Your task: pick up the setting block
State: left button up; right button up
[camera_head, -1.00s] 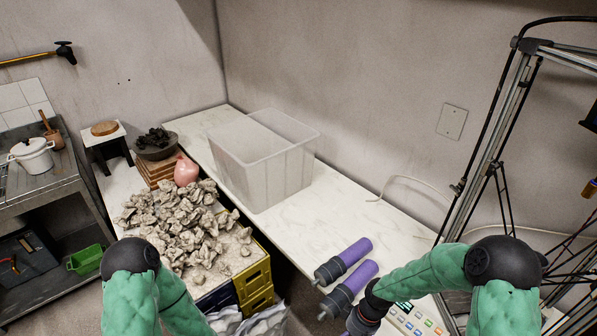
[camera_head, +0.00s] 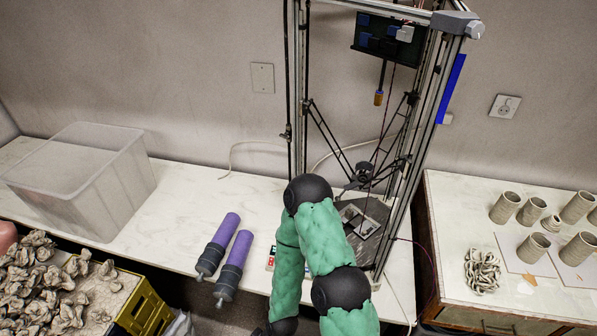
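I cannot pick out the setting block for certain. A small light-and-dark piece (camera_head: 358,221) lies on the dark bed of the tall delta printer (camera_head: 297,90), partly behind my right arm, and I cannot tell what it is. My green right arm rises in front of the printer and bends back down to the lower edge of the picture. Its wrist is cut off there and the fingers do not show. My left arm and gripper are out of view.
Two purple-and-grey cylinders (camera_head: 236,262) lie on the white bench (camera_head: 185,200) left of my arm. A clear bin (camera_head: 90,185) stands farther left. Clay lumps (camera_head: 40,275) fill the lower left. At right, a separate table (camera_head: 455,215) holds several clay cylinders (camera_head: 505,207).

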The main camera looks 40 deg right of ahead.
aim_at(349, 213)
jog(key=l+z, duration=0.2)
jog(key=z, duration=1.45)
jog(key=k+l+u, duration=0.35)
jog(key=u, duration=0.2)
jog(key=k, duration=0.05)
